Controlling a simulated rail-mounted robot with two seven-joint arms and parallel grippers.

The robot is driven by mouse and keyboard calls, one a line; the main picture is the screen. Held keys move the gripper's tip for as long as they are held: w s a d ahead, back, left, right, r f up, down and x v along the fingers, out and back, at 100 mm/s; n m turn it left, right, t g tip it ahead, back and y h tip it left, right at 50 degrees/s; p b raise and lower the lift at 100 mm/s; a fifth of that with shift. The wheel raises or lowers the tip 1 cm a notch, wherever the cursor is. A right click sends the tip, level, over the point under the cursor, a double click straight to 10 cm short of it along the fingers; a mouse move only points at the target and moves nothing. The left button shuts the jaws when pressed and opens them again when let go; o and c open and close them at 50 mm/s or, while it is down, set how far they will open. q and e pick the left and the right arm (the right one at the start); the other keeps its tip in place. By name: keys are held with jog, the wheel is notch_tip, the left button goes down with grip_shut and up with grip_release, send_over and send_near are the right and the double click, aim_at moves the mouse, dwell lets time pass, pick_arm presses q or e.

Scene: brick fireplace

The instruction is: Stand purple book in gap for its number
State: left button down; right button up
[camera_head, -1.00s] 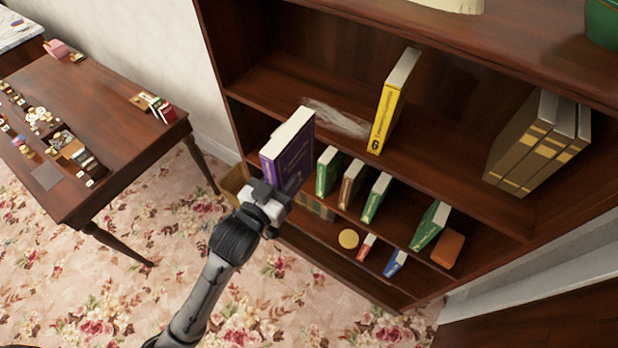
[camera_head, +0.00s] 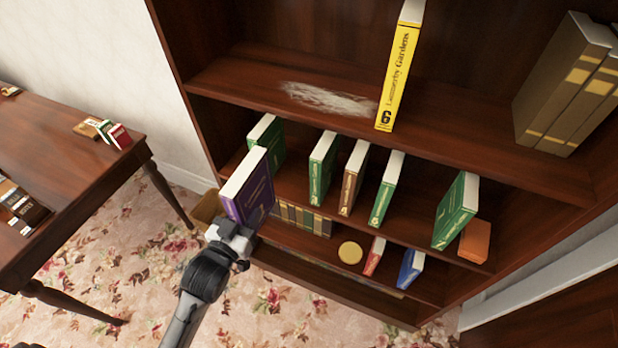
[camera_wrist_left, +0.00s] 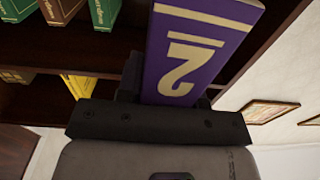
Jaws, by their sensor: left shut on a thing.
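The purple book (camera_head: 249,187) is upright in my left gripper (camera_head: 236,232), which is shut on its lower end. In the left wrist view the book's spine (camera_wrist_left: 195,50) shows a large number 2, upside down in that picture. The gripper holds it in front of the shelf row of green and brown books. On that shelf (camera_head: 290,172) a green book (camera_head: 268,140) stands at the left, partly hidden behind the purple book. To its right stand another green book (camera_head: 322,168), a brown book (camera_head: 353,178) and a green book (camera_head: 386,190), with gaps between them. My right gripper is not in view.
A yellow book (camera_head: 401,70) marked 6 stands on the shelf above, beside a pale dusty patch (camera_head: 330,98). A green book (camera_head: 456,212) leans near an orange block (camera_head: 474,241). Small books and a round yellow object (camera_head: 350,252) are below. A wooden table (camera_head: 60,165) stands left.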

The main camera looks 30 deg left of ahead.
aim_at(266, 190)
pick_arm(q)
jog(key=shift+w+d+r+h, duration=0.15)
jog(key=shift+w+r+h, duration=0.15)
jog(key=shift+r, duration=0.25)
jog(key=shift+w+d+r, duration=0.1)
jog(key=shift+w+r, duration=0.05)
jog(key=shift+w, duration=0.2)
jog(key=w+b, duration=0.1)
jog(key=w, duration=0.4)
jog(key=shift+w, duration=0.15)
jog(key=w+a+b, duration=0.3)
jog(key=w, duration=1)
notch_tip(266, 190, down, 6)
jog(key=b, duration=0.3)
jog(key=shift+d+f, duration=0.1)
jog(key=shift+f, duration=0.15)
jog(key=shift+w+f, duration=0.1)
jog(key=shift+f, duration=0.2)
jog(key=shift+w+r, duration=0.15)
jog(key=shift+w, duration=0.05)
jog(key=c, duration=1.1)
grip_release()
jog(key=shift+s+f, duration=0.1)
jog(key=shift+f, duration=0.2)
jog(key=o, duration=0.3)
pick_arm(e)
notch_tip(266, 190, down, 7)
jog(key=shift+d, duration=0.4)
